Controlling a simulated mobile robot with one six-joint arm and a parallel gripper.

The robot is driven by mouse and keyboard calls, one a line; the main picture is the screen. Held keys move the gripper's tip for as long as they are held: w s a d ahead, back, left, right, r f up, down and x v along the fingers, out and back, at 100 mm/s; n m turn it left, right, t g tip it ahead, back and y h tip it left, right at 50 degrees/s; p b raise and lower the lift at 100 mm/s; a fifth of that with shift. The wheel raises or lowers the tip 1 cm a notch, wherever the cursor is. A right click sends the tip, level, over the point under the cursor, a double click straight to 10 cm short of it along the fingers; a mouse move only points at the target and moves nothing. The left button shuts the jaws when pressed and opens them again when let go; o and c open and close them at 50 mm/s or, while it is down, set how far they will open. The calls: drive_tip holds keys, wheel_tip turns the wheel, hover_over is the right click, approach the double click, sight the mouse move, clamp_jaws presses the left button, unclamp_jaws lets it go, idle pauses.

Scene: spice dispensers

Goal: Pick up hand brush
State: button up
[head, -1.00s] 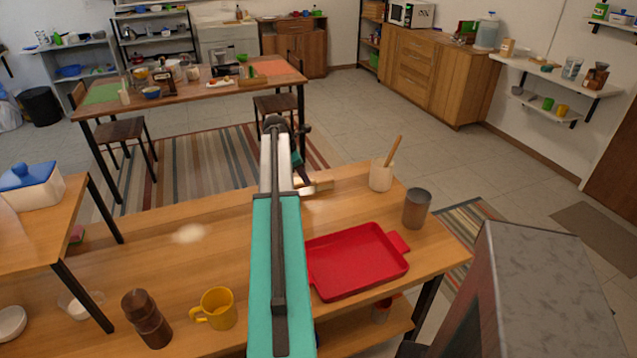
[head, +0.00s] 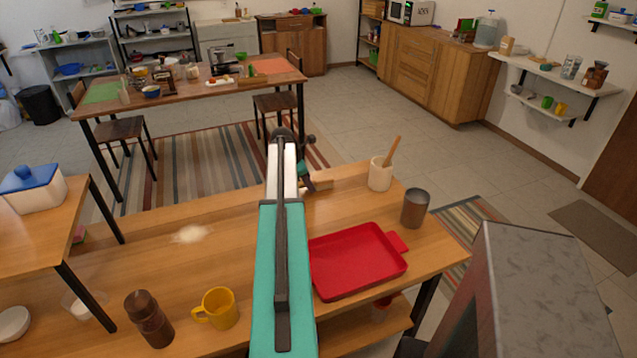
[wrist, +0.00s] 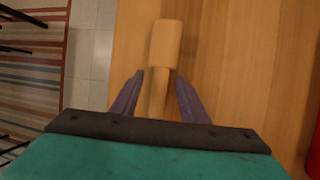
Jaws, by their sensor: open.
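The hand brush (wrist: 165,44) is light wood, with a broad head and a narrower handle. In the wrist view it lies on the table, its head beyond my fingertips and its handle running back between my fingers. My gripper (wrist: 160,80) is open, with one purple finger on each side of the handle and visible gaps between. In the head view the brush (head: 321,183) shows near the table's far edge. My arm hides part of that area and the fingertips are hard to see there. Whether the fingers are level with the handle I cannot tell.
On the wooden table (head: 355,205), a cream crock (head: 380,176) with a wooden utensil and a grey metal cup (head: 415,208) stand to the right. A red tray (head: 350,270) lies nearer. A yellow mug (head: 218,308), a brown mill (head: 148,320) and a pale powder patch (head: 192,233) are left.

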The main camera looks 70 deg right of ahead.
clamp_jaws()
drive_tip(key=shift+r, duration=0.2)
drive_tip(key=shift+r+b, duration=0.5)
drive_tip(key=shift+r, duration=0.7)
drive_tip(key=w+a+b, duration=0.1)
drive_tip(key=a, duration=0.4)
drive_tip(key=w+a+r+b, duration=0.1)
drive_tip(key=w+a, duration=0.1)
drive_tip(key=a, duration=0.3)
drive_tip(key=w+a+r+b, duration=0.1)
drive_tip(key=w+a, duration=0.1)
drive_tip(key=a, duration=0.3)
drive_tip(key=shift+w+r, duration=0.1)
